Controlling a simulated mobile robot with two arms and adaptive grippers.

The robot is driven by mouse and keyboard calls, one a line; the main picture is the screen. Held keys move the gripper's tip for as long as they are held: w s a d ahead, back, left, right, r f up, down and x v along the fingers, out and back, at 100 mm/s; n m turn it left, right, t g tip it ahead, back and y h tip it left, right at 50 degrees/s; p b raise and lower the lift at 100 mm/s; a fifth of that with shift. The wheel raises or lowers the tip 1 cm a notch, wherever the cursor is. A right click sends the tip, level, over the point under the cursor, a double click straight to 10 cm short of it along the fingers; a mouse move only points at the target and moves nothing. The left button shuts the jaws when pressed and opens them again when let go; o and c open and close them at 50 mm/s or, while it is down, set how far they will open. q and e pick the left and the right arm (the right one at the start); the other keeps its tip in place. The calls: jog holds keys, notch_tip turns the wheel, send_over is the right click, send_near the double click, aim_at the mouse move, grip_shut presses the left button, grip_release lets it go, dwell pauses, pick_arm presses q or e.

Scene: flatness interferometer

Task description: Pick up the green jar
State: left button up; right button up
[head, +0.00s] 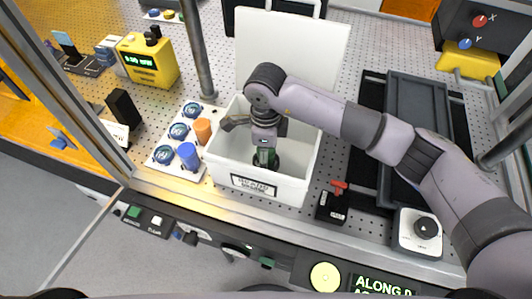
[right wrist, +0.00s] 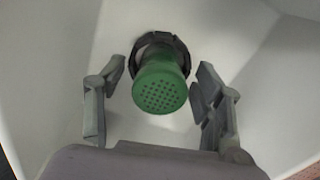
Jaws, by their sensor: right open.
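The green jar (right wrist: 160,88) shows in the right wrist view with its dotted round lid toward the camera. A dark ring surrounds it lower down, inside a white bin. My right gripper (right wrist: 161,98) is open, with one finger on each side of the jar and a visible gap on both sides. In the head view my right gripper (head: 266,162) reaches down into the white bin (head: 257,187). A little green of the jar (head: 266,156) shows there; my gripper hides most of it. My left gripper is in neither view.
The bin's raised lid (head: 291,48) stands behind my right arm. Left of the bin are a blue cylinder (head: 188,156), an orange cylinder (head: 202,131) and a white plate (head: 163,154) with round blue-green pieces. A dark tray (head: 415,100) lies to the right.

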jog(key=shift+c, duration=0.6)
jog(key=c, duration=1.1)
jog(key=shift+r, duration=0.1)
jog(key=shift+c, duration=0.2)
